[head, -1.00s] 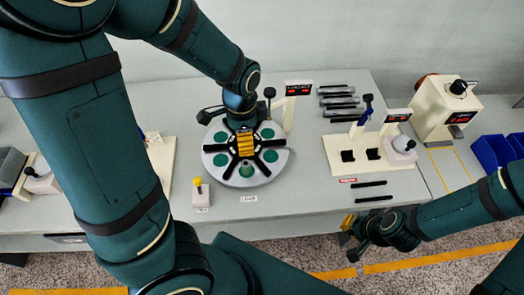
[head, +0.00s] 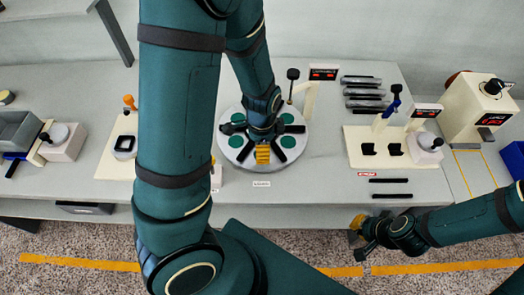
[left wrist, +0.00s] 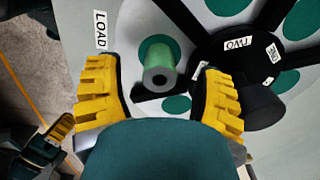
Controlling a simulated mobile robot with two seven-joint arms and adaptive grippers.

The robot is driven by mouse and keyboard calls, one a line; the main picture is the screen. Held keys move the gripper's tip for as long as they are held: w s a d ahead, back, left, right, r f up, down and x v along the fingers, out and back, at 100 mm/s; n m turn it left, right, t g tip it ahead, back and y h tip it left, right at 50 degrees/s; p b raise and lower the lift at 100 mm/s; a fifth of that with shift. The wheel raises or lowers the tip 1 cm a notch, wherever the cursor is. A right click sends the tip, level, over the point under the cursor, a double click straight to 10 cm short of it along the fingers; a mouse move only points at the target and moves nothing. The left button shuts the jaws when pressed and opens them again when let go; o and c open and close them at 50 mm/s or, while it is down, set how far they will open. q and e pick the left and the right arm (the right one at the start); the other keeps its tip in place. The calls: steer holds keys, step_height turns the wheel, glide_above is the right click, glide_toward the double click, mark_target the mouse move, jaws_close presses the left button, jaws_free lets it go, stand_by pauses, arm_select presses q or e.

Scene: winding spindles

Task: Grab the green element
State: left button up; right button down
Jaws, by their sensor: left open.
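The green element (left wrist: 162,60) is a small green cylinder with a dark hole in its grey end. In the left wrist view it stands on the pale round disc (left wrist: 140,22), near the LOAD label and the black hub (left wrist: 245,60). My left gripper (left wrist: 158,72) is open, with one yellow finger on each side of the element and visible gaps to both. In the head view my left gripper (head: 263,153) is over the front of the disc (head: 228,152) and hides the element. My right gripper (head: 357,228) hangs in front of the table edge; its jaw opening is unclear.
Green round spots and black spokes mark the disc. A black-knobbed lever (head: 293,75) stands behind it. To the right are a cream station (head: 375,160), dark rods (head: 362,92) and a cream machine (head: 475,105). Another station (head: 122,150) stands at the left, partly behind my arm.

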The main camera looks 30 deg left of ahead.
arm_select(q)
steer(key=shift+f, duration=0.5)
jaws_close()
